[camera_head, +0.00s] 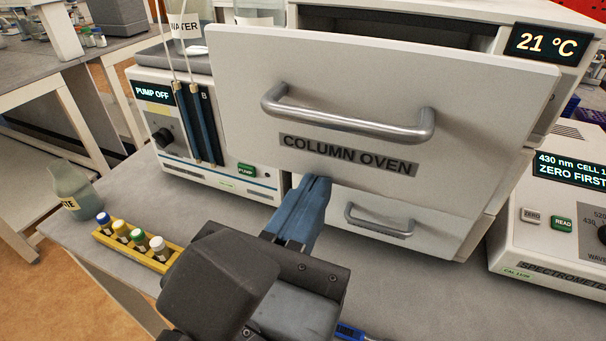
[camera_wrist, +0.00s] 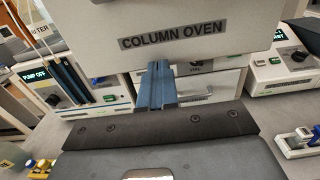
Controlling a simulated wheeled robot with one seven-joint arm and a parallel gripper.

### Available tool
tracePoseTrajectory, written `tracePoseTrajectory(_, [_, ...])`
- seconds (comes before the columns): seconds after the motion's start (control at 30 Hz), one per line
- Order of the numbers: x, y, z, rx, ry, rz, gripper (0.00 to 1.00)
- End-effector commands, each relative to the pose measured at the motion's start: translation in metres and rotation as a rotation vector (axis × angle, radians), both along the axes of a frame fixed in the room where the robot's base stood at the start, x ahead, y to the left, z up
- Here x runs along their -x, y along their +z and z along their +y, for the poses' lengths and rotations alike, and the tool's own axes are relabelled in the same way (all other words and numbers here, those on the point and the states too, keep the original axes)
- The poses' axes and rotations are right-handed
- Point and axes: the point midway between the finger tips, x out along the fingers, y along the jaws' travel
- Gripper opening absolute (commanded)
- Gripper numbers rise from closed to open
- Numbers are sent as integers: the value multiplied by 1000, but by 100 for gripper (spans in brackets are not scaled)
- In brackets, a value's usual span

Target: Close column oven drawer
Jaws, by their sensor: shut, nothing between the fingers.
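The column oven drawer (camera_head: 375,92) is pulled out towards me. Its white front bears a metal bar handle (camera_head: 345,118) and a COLUMN OVEN label (camera_head: 348,154). The dark opening of the oven housing shows above and behind it. In the wrist view the drawer front (camera_wrist: 200,18) fills the top. My gripper (camera_head: 316,186) has blue fingers that are shut and empty. The fingertips are just below the label, near the drawer front's lower edge; I cannot tell whether they touch it. The fingers also show in the wrist view (camera_wrist: 158,72).
A lower drawer (camera_head: 378,220) with its own handle sits beneath. A pump unit (camera_head: 190,130) stands left, a spectrometer (camera_head: 545,210) right. A yellow rack (camera_head: 135,247) of capped vials and a waste beaker (camera_head: 73,190) are at the bench's left.

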Motion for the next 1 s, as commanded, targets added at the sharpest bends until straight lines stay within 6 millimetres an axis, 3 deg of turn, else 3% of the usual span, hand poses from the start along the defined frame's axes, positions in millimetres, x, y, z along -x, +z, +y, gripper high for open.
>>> tracePoseTrajectory(0.37, [-8, 0, -3, 0, -2, 0, 0])
tracePoseTrajectory(1.0, [-120, 2, -45, 0, -4, 0, 0])
